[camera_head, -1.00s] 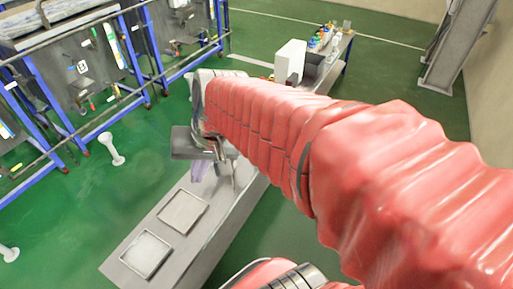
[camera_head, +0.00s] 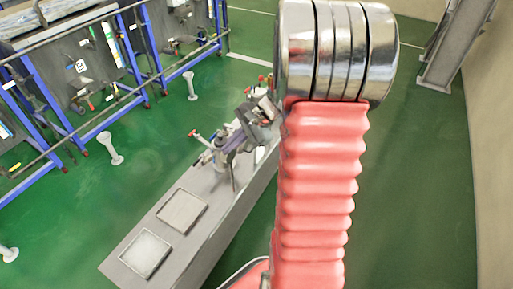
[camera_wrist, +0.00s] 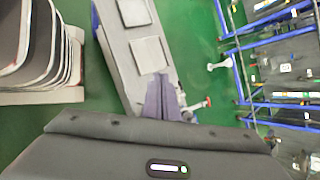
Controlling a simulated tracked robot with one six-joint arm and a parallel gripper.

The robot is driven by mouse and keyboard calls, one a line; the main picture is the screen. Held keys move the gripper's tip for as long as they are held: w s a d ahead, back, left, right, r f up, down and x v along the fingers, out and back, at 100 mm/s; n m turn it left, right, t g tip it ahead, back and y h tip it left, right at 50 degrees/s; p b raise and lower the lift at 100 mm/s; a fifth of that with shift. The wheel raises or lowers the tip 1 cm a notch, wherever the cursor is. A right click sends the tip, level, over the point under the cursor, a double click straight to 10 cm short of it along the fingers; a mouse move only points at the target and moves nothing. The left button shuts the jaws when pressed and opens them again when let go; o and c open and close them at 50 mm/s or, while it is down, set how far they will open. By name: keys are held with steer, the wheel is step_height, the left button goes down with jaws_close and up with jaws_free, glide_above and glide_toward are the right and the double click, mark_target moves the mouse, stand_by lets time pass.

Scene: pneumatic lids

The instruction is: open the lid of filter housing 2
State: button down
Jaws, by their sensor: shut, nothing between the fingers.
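On the grey bench (camera_head: 205,240), small metal filter housing fittings (camera_head: 222,153) with red-ended handles stand beyond two square trays. More metal fittings (camera_head: 262,103) show farther back, partly behind my arm. No number is legible, so I cannot tell which is housing 2 or how its lid stands. My gripper (camera_wrist: 160,78) shows in the wrist view as two purple-grey fingers, shut and empty, over the bench near the trays. A red-ended handle (camera_wrist: 203,104) lies just right of the fingers, apparently apart from them. The rest of that fitting is hidden behind my wrist.
Two shallow square trays (camera_head: 181,194) lie at the bench's near end. Blue-framed racks with grey panels (camera_head: 80,65) line the left. White floor posts (camera_head: 111,148) stand between racks and bench. Green floor is open right of the bench, before a grey column (camera_head: 452,45).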

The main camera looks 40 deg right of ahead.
steer(key=s+d+f+m+t+h, duration=0.1)
steer(key=s+d+f+m+t, duration=0.1)
steer(key=d+f+m, duration=0.5)
steer(key=s+d+f+m+t+h, duration=0.1)
steer(key=s+d+f+m+t, duration=0.1)
steer(key=d+f+m, duration=0.4)
steer(key=d+f+t, duration=0.1)
steer(key=d+f, duration=0.4)
steer(key=d, duration=0.5)
steer(key=shift+s+f+m+t, duration=0.2)
steer(key=shift+f+m+t, duration=0.2)
steer(key=w+a+f, duration=0.1)
steer(key=w+a, duration=0.1)
steer(key=w, duration=0.3)
steer(key=w+a+f, duration=0.1)
steer(key=w, duration=0.4)
steer(key=shift+w+a+f, duration=0.3)
steer(key=shift+w+a, duration=0.05)
steer(key=shift+w, duration=0.05)
